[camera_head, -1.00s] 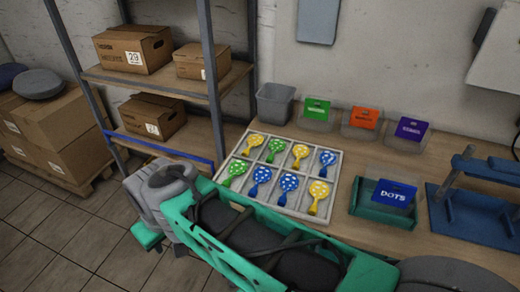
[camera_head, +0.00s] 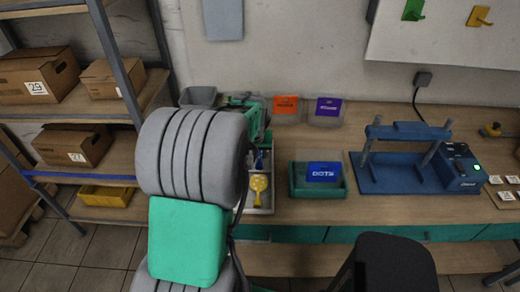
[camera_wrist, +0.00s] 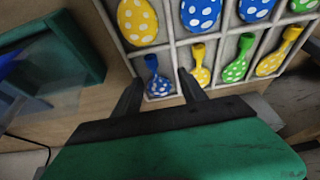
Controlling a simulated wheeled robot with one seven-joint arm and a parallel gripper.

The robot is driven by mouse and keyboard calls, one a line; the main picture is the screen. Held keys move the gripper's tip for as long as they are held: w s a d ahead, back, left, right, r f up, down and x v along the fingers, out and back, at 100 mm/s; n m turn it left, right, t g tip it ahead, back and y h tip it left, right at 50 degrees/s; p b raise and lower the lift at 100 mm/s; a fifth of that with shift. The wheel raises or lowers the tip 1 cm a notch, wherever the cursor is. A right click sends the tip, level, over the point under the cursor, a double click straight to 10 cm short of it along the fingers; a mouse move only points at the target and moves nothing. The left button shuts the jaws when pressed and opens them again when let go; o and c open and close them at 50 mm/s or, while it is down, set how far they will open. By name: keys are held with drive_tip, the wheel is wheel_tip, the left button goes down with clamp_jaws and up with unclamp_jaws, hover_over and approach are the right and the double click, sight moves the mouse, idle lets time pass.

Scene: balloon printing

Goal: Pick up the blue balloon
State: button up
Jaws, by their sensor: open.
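The divided light-grey tray (camera_wrist: 172,42) holds polka-dot balloons in separate compartments. In the wrist view, a blue balloon with white dots (camera_wrist: 158,86) lies in a corner compartment, beside a yellow one (camera_wrist: 201,75). My gripper (camera_wrist: 158,77) is open, with its two fingers appearing on either side of this blue balloon; contact cannot be told. Two more blue balloons (camera_wrist: 200,12) (camera_wrist: 256,8) lie in the other row. In the head view my arm covers most of the tray, leaving a yellow balloon (camera_head: 259,187) visible; my fingertips are hidden there.
A green bin labelled DOTS (camera_head: 317,188) stands right of the tray; it also shows in the wrist view (camera_wrist: 88,52). A blue press (camera_head: 400,165) is farther right. Clear bins with orange (camera_head: 286,107) and purple (camera_head: 327,108) labels stand along the wall. Shelves with boxes are left.

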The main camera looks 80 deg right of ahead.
sight(259, 163)
drive_tip(key=x, duration=0.2)
drive_tip(key=s+p+x, duration=0.1)
drive_tip(key=x, duration=0.2)
drive_tip(key=p+x, duration=0.1)
drive_tip(key=x, duration=0.2)
drive_tip(key=shift+s+d, duration=0.15)
drive_tip(key=shift+s, duration=0.15)
drive_tip(key=shift+c, duration=0.6)
clamp_jaws()
drive_tip(key=shift+r, duration=0.1)
